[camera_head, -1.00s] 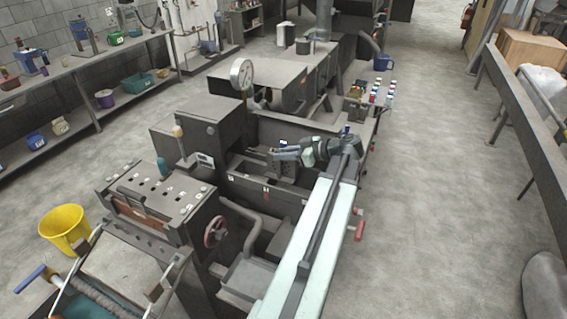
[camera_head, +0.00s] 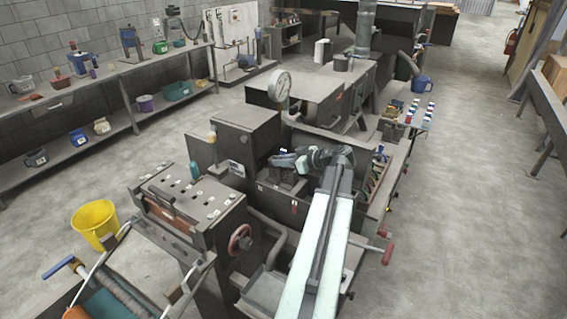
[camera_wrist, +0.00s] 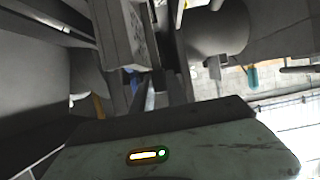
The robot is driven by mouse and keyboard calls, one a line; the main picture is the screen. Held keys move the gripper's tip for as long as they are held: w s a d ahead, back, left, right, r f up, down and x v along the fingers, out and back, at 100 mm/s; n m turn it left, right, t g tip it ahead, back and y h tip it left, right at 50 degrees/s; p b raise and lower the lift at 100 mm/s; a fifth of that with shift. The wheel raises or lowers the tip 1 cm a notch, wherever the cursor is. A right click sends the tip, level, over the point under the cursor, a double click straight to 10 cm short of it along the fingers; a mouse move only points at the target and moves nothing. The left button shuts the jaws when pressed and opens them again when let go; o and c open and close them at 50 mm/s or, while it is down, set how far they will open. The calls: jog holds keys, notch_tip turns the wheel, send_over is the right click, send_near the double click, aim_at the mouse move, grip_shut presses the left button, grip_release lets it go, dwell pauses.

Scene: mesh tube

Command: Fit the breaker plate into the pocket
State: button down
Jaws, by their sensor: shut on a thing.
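My gripper (camera_head: 284,160) is at the end of my pale arm, low over the grey machine's open trough, close to the right side of a tall grey block (camera_head: 246,143). In the wrist view my gripper's dark fingers (camera_wrist: 166,88) are close together. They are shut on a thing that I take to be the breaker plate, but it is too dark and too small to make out. A grey block with faint marks (camera_wrist: 124,35) stands just left of the fingers in the wrist view. I cannot make out the pocket in either view.
A dial gauge (camera_head: 280,84) rises behind the trough. A lever with a tan knob (camera_head: 212,137) and a red handwheel (camera_head: 240,239) are on the left. Small coloured bottles (camera_head: 419,113) stand at the back right. A yellow bucket (camera_head: 95,222) is on the floor. The right aisle is clear.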

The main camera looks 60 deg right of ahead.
aim_at(280, 172)
jog(key=shift+f+b, duration=2.5)
jog(key=shift+f, duration=0.1)
jog(key=shift+r, duration=0.2)
jog(key=c, duration=1.7)
grip_release()
jog(key=shift+f, duration=0.2)
jog(key=o, duration=0.4)
jog(key=shift+r, duration=0.25)
jog(key=p+v, duration=0.5)
jog(key=v, duration=0.7)
